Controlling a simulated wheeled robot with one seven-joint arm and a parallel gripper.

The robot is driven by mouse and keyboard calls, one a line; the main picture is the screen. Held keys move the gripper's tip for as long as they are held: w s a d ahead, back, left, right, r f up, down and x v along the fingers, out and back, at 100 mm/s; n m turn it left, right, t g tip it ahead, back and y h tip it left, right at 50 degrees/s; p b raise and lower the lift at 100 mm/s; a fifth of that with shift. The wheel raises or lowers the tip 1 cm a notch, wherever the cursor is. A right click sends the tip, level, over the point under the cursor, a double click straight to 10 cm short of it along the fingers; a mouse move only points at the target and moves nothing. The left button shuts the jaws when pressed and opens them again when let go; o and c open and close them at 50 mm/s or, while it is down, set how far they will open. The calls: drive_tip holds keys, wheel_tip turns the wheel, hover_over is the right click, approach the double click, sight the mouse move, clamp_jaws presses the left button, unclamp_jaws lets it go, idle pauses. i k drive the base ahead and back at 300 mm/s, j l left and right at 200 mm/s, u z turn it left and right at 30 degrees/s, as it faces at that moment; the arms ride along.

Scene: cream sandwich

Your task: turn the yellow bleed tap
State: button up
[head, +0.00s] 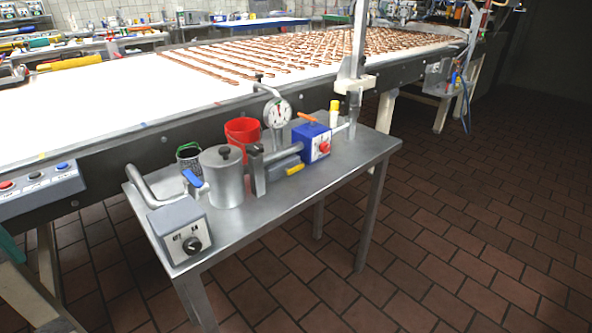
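The yellow bleed tap (294,169) appears to be the small yellow lever at the front of the grey pump body on the metal side table (330,180). It lies nearly level and points to the right, below the blue box. My gripper is not in view, so its position relative to the tap and whether it is open or shut are hidden.
Around the tap stand a steel pot (222,178) with a blue handle, a red bucket (242,132), a dial gauge (277,112) and a blue box (313,143) with a red knob. A grey control box (181,230) sits front left. Floor at right is clear.

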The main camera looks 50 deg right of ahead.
sight(301, 165)
drive_tip(key=k+l+z, duration=0.1)
drive_tip(key=l, duration=0.25)
drive_tip(key=k+l+z, duration=0.15)
drive_tip(key=l, duration=0.2)
drive_tip(key=k+l+z, duration=0.1)
drive_tip(key=l, duration=0.25)
drive_tip(key=k+l+z, duration=0.15)
drive_tip(key=l, duration=0.25)
drive_tip(key=i, duration=0.05)
